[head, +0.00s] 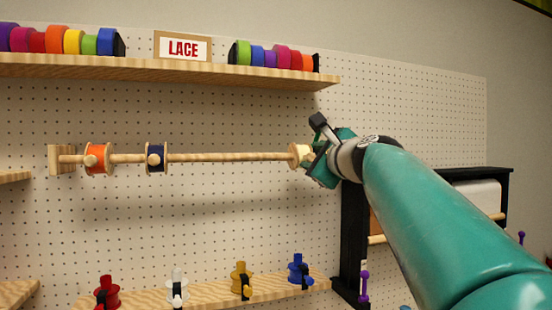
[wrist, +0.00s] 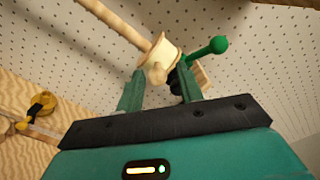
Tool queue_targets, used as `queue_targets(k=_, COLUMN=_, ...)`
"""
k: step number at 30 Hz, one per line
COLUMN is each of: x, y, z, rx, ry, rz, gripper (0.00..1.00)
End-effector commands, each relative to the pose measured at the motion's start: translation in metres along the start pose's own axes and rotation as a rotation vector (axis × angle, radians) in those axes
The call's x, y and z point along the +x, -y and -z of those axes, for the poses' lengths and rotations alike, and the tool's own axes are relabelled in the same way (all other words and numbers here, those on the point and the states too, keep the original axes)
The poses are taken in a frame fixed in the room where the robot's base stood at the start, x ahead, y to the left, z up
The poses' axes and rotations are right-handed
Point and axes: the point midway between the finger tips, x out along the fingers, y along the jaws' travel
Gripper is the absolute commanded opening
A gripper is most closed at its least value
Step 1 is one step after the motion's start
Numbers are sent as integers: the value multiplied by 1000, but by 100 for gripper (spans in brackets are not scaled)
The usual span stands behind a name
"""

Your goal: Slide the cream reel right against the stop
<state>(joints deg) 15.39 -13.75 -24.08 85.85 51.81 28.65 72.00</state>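The cream reel (head: 299,155) is at the right part of the wooden rod (head: 225,157), beside my gripper (head: 320,165), which partly hides it. In the wrist view the cream reel (wrist: 162,55) sits on the rod just beyond my fingertips, its small peg pointing between them. My gripper (wrist: 160,84) has its fingers apart, with no finger visibly closed on the peg. A green ball-ended handle (wrist: 218,45) with a dark part at its base is just right of the reel, near a wooden block (wrist: 204,75). I cannot tell which is the stop, or whether the reel touches it.
An orange reel (head: 97,158) and a navy reel (head: 156,158) are on the rod further left, with bare rod right of the navy one. A shelf (head: 180,68) with ribbon rolls runs above. A lower shelf (head: 210,293) holds several coloured spools. A black frame (head: 354,240) stands below my gripper.

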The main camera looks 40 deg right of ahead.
Motion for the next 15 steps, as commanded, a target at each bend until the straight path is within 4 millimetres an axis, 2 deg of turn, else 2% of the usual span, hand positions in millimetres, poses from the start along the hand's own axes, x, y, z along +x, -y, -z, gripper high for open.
queue_targets(k=10, x=-1, y=-1, z=2, rx=0, ry=0, rz=-5, gripper=42)
queue_targets(k=15, x=-18, y=1, z=2, rx=2, ry=2, rz=-4, gripper=42)
